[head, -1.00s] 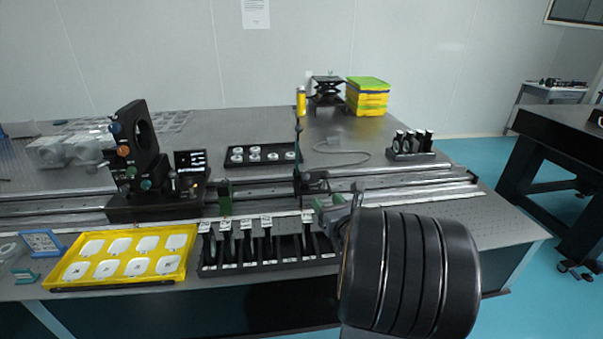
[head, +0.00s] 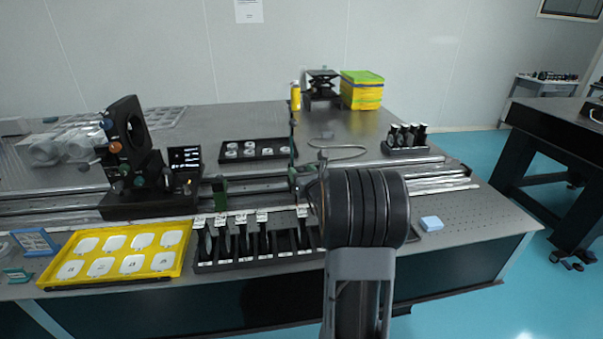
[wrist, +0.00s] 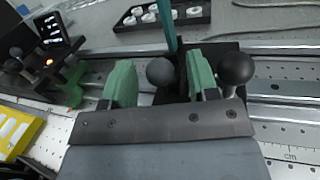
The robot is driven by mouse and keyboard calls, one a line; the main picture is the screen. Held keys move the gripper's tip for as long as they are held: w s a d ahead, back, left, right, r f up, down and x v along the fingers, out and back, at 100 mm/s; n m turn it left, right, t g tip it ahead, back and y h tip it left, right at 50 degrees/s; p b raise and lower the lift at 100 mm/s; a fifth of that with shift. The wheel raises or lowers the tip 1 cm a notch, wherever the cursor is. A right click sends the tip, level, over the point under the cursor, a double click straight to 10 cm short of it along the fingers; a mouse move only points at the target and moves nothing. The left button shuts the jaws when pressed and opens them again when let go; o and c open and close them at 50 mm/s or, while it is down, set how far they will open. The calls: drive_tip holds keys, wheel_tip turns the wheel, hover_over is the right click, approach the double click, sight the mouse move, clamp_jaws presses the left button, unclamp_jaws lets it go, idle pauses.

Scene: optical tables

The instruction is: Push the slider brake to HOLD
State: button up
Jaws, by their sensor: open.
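The slider (head: 293,178) sits on the long rail in the head view, with a thin upright post (head: 293,135); my arm partly hides it. In the wrist view its dark block (wrist: 215,52) and teal post (wrist: 168,25) stand just beyond my gripper (wrist: 160,85). My gripper is open, its two green fingers apart. A grey ball knob (wrist: 160,72) shows between the fingers, and a black ball knob (wrist: 236,68) lies just right of the right finger. I cannot tell whether either finger touches a knob. No HOLD marking is readable.
A black rack of several slotted plates (head: 255,263) and a yellow tray (head: 165,273) lie in front of the rail. A display and black optic mount (head: 130,170) stand left. A green piece (head: 220,190) is on the rail. The rail (head: 440,183) is clear to the right.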

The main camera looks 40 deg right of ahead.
drive_tip(key=shift+c, duration=0.2)
